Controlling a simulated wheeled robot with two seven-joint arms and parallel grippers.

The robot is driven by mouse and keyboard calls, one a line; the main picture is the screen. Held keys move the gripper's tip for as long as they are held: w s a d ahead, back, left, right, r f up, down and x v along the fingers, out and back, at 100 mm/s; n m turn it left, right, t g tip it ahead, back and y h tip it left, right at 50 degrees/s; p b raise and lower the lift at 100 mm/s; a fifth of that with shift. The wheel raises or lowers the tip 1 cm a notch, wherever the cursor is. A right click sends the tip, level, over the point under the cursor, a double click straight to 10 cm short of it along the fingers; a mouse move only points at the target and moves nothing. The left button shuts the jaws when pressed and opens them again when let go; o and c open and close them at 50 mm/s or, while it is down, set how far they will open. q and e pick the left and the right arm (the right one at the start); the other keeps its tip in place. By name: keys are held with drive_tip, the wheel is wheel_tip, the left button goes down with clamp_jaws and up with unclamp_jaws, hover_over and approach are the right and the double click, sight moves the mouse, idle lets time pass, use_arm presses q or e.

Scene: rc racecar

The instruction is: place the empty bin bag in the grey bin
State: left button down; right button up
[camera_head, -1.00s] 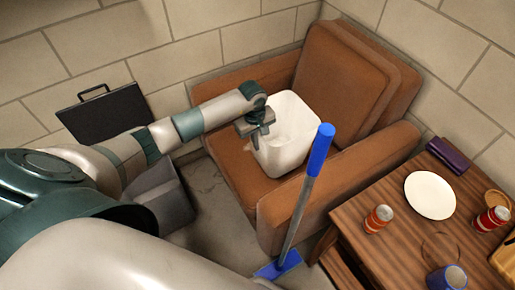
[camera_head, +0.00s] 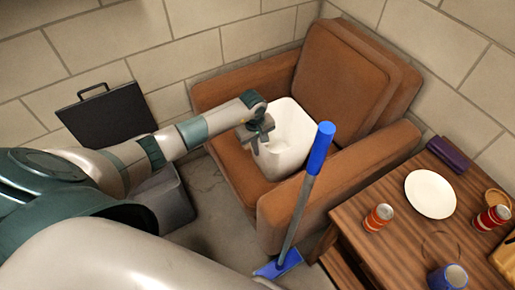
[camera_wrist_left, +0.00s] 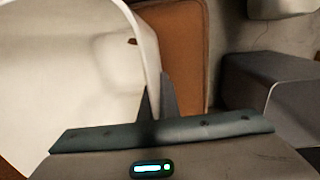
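The empty bin bag (camera_head: 290,140) is white, open-topped and bin-shaped. It is at the seat of the brown armchair, tilted a little; I cannot tell if it still touches the seat. My left gripper (camera_head: 257,143) is at its left rim, with the fingers pinched on its wall. In the left wrist view the bag (camera_wrist_left: 70,70) fills the left side and the fingers (camera_wrist_left: 156,100) meet at its edge. The grey bin (camera_head: 172,203) stands on the floor left of the armchair, partly hidden by my left arm. A grey box-like shape, likely the bin, shows in the wrist view (camera_wrist_left: 262,95). My right gripper is out of view.
The armchair (camera_head: 345,75) has a raised front arm. A wooden table (camera_head: 385,262) at right holds a plate (camera_head: 430,194), cans and a blue cup. A black case (camera_head: 107,115) leans against the wall.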

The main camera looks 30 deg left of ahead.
use_arm(q)
drive_tip(key=c, duration=2)
unclamp_jaws()
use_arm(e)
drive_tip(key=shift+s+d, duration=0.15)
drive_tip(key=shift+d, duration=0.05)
use_arm(q)
drive_tip(key=shift+r, duration=0.1)
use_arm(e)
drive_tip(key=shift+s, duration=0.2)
use_arm(q)
drive_tip(key=shift+r+p, duration=0.15)
drive_tip(key=shift+p, duration=0.15)
drive_tip(key=r, duration=0.7)
drive_tip(key=r+b, duration=0.1)
drive_tip(key=r, duration=0.3)
drive_tip(key=shift+s+a, duration=0.25)
drive_tip(key=shift+s, duration=0.05)
drive_tip(key=shift+r, duration=0.5)
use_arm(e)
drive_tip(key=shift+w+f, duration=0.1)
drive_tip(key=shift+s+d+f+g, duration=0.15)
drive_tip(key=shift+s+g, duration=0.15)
